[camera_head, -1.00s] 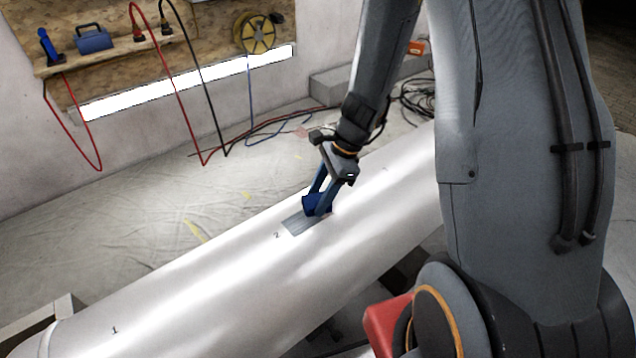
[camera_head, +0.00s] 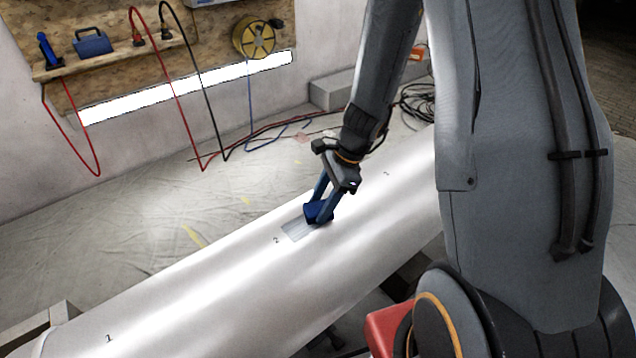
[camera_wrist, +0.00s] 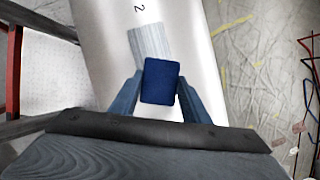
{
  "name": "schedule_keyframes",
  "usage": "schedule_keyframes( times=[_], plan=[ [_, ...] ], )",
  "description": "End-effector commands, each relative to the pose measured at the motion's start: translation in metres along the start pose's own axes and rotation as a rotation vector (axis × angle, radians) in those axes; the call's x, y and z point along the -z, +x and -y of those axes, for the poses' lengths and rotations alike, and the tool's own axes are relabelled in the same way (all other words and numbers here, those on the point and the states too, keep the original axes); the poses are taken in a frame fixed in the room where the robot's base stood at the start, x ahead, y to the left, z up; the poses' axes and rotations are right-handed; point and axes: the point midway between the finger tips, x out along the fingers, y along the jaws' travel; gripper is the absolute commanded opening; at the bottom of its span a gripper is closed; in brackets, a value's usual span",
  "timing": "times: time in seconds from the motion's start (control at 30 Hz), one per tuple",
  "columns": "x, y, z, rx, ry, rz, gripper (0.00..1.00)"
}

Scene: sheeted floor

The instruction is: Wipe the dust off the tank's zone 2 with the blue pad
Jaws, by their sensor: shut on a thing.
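The tank (camera_head: 215,290) is a long pale metal cylinder lying across the floor, with small numbers on it. Beside the number 2 (camera_head: 276,240) is a grey streaked dust patch (camera_head: 296,231). My gripper (camera_head: 317,213) is shut on the blue pad (camera_head: 311,212), which is at the upper right end of the patch. In the wrist view the dark blue pad (camera_wrist: 160,81) sits between my two fingers and covers the near edge of the patch (camera_wrist: 150,42). Whether the pad touches the tank is hard to tell.
A shelf (camera_head: 110,55) on the wall holds a blue case (camera_head: 91,42) and hanging cables. A yellow reel (camera_head: 254,38) hangs beside it. Loose cables (camera_head: 425,103) lie on the sheeted floor behind the tank. The tank's top is otherwise clear.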

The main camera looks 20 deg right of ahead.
Motion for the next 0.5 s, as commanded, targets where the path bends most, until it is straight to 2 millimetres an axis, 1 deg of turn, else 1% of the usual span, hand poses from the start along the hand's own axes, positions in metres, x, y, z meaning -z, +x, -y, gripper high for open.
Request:
schedule_keyframes(
  times=[0.03,0.1,0.13,0.2,0.27,0.5],
  plan=[
    [-0.004,-0.001,-0.001,0.0,0.001,0.0,0.21],
    [-0.006,-0.004,-0.002,-0.002,0.004,0.001,0.21],
    [-0.008,-0.009,-0.001,0.001,0.003,0.001,0.21],
    [-0.014,-0.025,-0.001,0.003,0.001,-0.001,0.21],
    [-0.015,-0.028,-0.002,-0.001,0.003,0.0,0.21],
    [-0.023,-0.046,-0.002,-0.001,0.002,0.0,0.21]
  ],
)
